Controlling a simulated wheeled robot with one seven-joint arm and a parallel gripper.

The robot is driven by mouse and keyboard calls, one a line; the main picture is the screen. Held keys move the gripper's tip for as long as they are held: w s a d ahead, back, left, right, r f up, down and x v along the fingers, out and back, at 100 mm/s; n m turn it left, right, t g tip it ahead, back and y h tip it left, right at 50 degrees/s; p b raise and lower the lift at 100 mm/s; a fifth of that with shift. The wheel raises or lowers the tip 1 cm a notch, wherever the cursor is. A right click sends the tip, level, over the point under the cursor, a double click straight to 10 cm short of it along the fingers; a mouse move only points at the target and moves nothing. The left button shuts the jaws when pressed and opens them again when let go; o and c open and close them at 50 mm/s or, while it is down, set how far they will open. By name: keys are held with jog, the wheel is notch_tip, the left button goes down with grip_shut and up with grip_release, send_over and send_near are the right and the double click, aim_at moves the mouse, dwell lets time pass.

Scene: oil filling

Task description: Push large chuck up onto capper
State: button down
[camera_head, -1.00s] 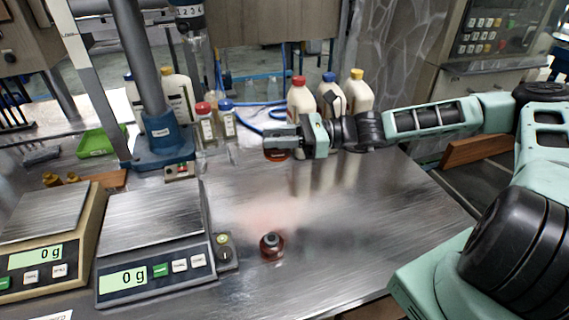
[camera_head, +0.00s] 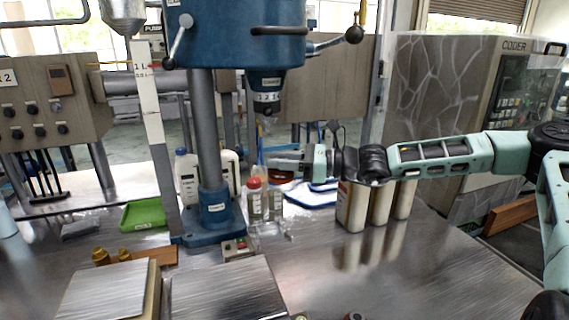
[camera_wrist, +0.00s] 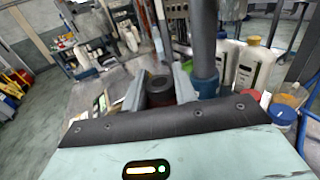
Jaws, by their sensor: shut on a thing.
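The capper (camera_head: 235,40) is the blue column machine at the upper middle of the head view. Its dark spindle end (camera_head: 267,100) points down. My gripper (camera_head: 285,162) is below the spindle, with a clear gap between them. It is shut on the large chuck (camera_wrist: 160,88), a dark round piece with a hollow top, seen upright between the fingers in the wrist view. In the head view only a reddish lower part of the chuck (camera_head: 283,177) shows under the fingers; the rest is hidden.
The capper's grey post (camera_head: 207,130) stands left of my gripper. Small bottles with a red cap (camera_head: 254,200) stand beside its base. Large cream bottles (camera_head: 380,205) stand under my arm. Two scales (camera_head: 225,290) sit at the front left. The steel table is bare at the front right (camera_head: 420,270).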

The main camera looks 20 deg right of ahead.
aim_at(269, 131)
jog(key=w+p, duration=0.2)
jog(key=w, duration=0.8)
jog(key=shift+w+r, duration=0.2)
jog(key=shift+w, duration=0.1)
jog(key=shift+r, duration=0.1)
jog(key=shift+r+p, duration=0.8)
jog(key=shift+r+p, duration=0.55)
jog(key=shift+p, duration=0.2)
dwell(1.8)
dwell(0.3)
jog(key=c, duration=1)
grip_release()
jog(key=shift+f, duration=0.1)
jog(key=shift+c, duration=0.2)
jog(key=shift+d, duration=0.1)
